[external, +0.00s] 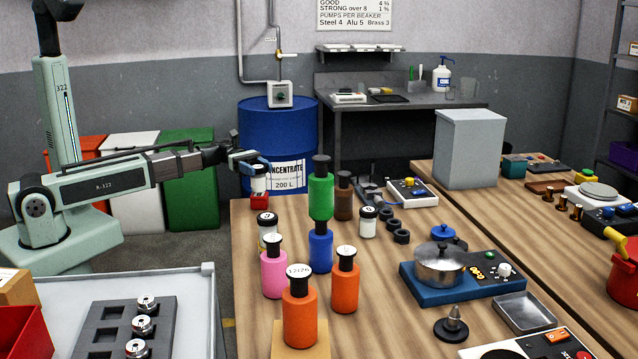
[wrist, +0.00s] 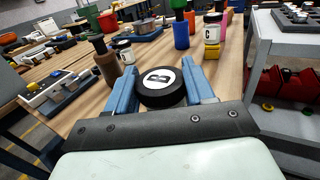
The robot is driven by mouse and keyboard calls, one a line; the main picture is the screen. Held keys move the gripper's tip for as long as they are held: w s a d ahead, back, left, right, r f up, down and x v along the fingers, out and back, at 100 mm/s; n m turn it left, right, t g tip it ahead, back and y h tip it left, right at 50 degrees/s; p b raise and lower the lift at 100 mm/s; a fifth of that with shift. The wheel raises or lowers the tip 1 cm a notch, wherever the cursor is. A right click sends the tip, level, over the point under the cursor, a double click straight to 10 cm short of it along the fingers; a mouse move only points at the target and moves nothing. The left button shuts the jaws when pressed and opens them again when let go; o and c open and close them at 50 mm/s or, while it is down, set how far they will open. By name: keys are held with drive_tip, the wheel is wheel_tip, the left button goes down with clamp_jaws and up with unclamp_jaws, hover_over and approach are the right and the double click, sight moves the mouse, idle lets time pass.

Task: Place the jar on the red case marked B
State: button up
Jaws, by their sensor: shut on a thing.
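My gripper (external: 257,164) is shut on a jar (external: 258,184) at the far left corner of the wooden table. In the wrist view its black lid with a white disc marked B (wrist: 160,80) sits between the blue fingers of my gripper (wrist: 158,66). A small red case (external: 260,202) is directly under the jar; jar and case look touching or nearly so. I cannot read a mark on the case. The jar looks upright. The case is hidden in the wrist view.
Other black-lidded jars stand at left (external: 267,238) and centre (external: 368,222). Green (external: 321,196), brown (external: 343,203), pink (external: 274,275), blue and orange bottles stand nearby. A blue drum (external: 275,125) is behind the corner. The table's left edge is close.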

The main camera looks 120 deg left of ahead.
drive_tip(key=shift+f, duration=0.4)
drive_tip(key=shift+f, duration=0.2)
drive_tip(key=o, duration=1.1)
drive_tip(key=shift+r, duration=0.15)
drive_tip(key=shift+s+a, duration=0.1)
drive_tip(key=shift+s, duration=0.1)
drive_tip(key=v, duration=1.1)
drive_tip(key=shift+s+a+r, duration=0.1)
drive_tip(key=shift+s, duration=0.2)
